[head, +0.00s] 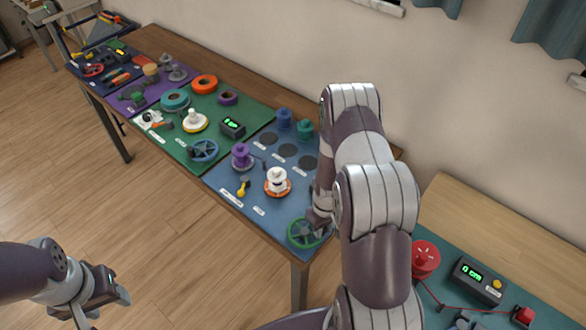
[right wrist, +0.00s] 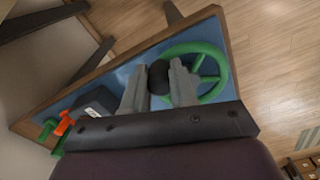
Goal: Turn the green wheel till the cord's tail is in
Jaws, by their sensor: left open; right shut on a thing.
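The green wheel (head: 306,235) stands at the near corner of the blue mat, at the table's edge. It also shows in the right wrist view (right wrist: 210,78), with its rim and spokes. My right gripper (head: 319,216) is over the wheel. In the right wrist view, its two grey fingers are shut on a black knob (right wrist: 159,77) at the wheel's side. My left gripper (head: 106,303) is open and empty over the floor at the lower left, away from the table. I cannot make out the cord or its tail at the wheel; my right arm hides part of that area.
The blue mat (head: 228,186) holds a white spool on an orange base (head: 277,182), a purple spool (head: 242,157) and blue and teal spools behind. A blue wheel (head: 203,150) is further left. A second table at right holds a red reel (head: 425,260) and a display box (head: 477,281).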

